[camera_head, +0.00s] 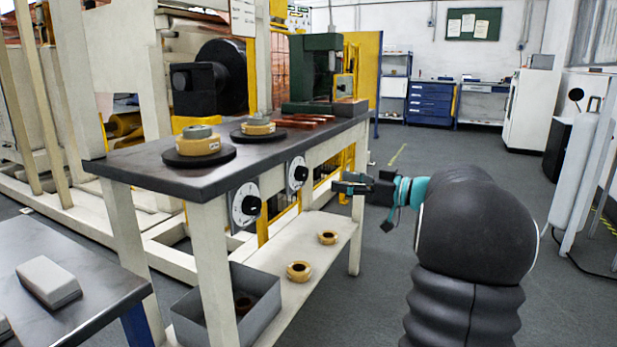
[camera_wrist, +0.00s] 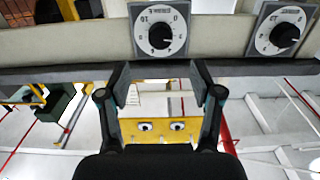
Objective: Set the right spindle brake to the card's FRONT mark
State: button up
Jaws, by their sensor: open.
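Two white dial plates with black knobs sit on the front rail of the dark-topped bench (camera_head: 180,180). The right dial (camera_head: 297,173) is nearest my gripper (camera_head: 345,183). The left dial (camera_head: 245,204) is farther along the rail. The wrist view is upside down. There the right dial (camera_wrist: 160,32) is centred beyond my open, empty fingers (camera_wrist: 161,82), apart from them. The left dial (camera_wrist: 277,30) shows at the picture's right. I cannot read the knob settings surely. A white sheet (camera_head: 243,17) hangs above the bench; its print is unreadable, and I cannot tell whether it is the card.
Two round yellow-banded spools (camera_head: 200,143) (camera_head: 259,127) stand on black discs on the bench, with copper-coloured bars (camera_head: 310,119) behind. The lower shelf holds two small rings (camera_head: 299,271) and a grey bin (camera_head: 235,310). A side table (camera_head: 70,265) is at lower left.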

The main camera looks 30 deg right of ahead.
aim_at(306, 176)
jog(key=x, duration=0.9)
jog(key=shift+w+a+p, duration=0.25)
jog(key=shift+p, duration=0.1)
jog(key=c, duration=1.1)
